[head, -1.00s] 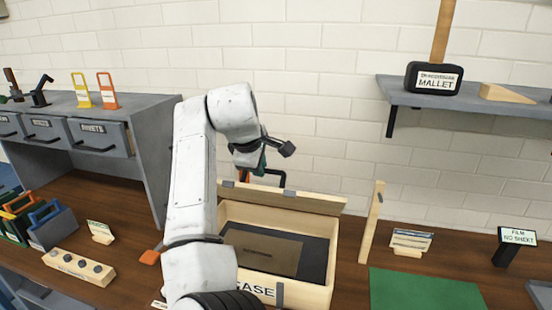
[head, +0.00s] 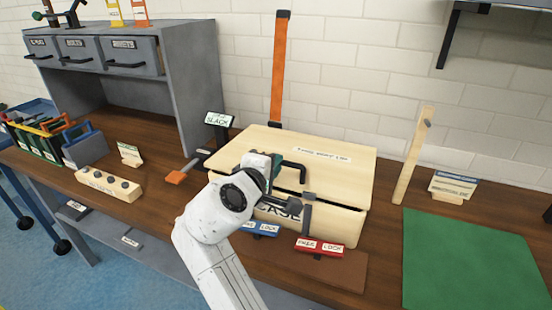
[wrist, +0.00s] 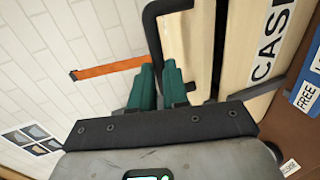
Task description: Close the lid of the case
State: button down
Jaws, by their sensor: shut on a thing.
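The pale wooden case (head: 345,222) stands on the bench, with its lid (head: 250,150) lowered over it, nearly flat. A dark gap shows between the lid's front edge and the case front; the wrist view also shows this gap between lid (wrist: 180,50) and case (wrist: 240,45). A black bar handle (head: 293,166) is on the lid. My gripper (head: 276,168) is at the front of the lid. In the wrist view, its teal fingers (wrist: 160,82) are shut on the black handle (wrist: 151,35). My wrist hides part of the case front.
Blue (head: 262,228) and red (head: 320,246) FREE/LOCK labelled pieces sit before the case. A green mat (head: 465,265) lies right, beside an upright wooden post (head: 412,155). A grey drawer cabinet (head: 190,90) stands left. An orange strap (head: 279,75) rises behind the lid.

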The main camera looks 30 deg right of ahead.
jog(key=shift+s+a+f+t+h+b, duration=0.1)
jog(key=shift+f+t+h+b, duration=0.1)
jog(key=shift+f+b, duration=0.3)
jog(key=shift+s+a+f+t+h+b, duration=0.1)
jog(key=shift+f+h+b, duration=0.15)
jog(key=shift+f, duration=0.65)
jog(key=c, duration=1.1)
grip_release()
jog(key=shift+r, duration=0.1)
jog(key=shift+s+a+r, duration=0.1)
jog(key=v, duration=1)
jog(key=shift+s+a, duration=0.2)
